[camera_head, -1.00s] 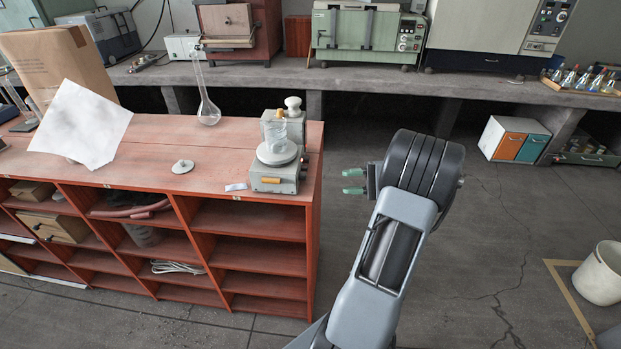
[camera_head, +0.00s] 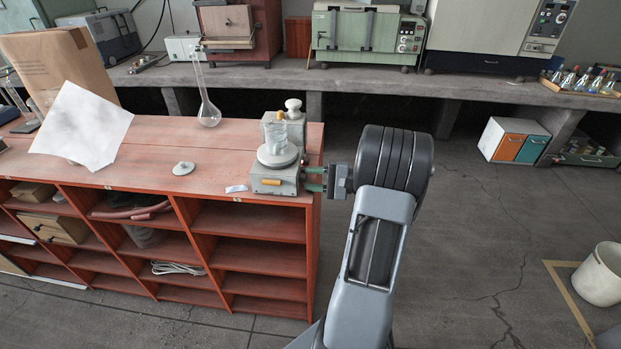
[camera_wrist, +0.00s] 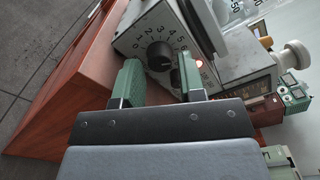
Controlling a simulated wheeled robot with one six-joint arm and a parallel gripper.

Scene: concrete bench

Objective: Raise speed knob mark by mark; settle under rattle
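The grey stirrer-like device (camera_head: 270,187) stands at the right end of the red bench top, with a clear beaker (camera_head: 275,133) on its round plate (camera_head: 277,156). In the wrist view its black knob (camera_wrist: 160,55) sits on a pale panel (camera_wrist: 134,38) with a ring of numbers. I cannot read the knob's setting surely. A small orange-red light (camera_wrist: 199,63) shows beside the knob. My gripper (camera_head: 306,179) is at the device's right side. In the wrist view its green fingers (camera_wrist: 158,62) are open, one each side of the knob, with visible gaps; depth is unclear.
A round-bottomed flask (camera_head: 208,112), a small grey lid-like disc (camera_head: 183,168), a white sheet (camera_head: 84,130) and a cardboard box (camera_head: 58,65) are on the red bench (camera_head: 140,150). Floor to the right is mostly clear.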

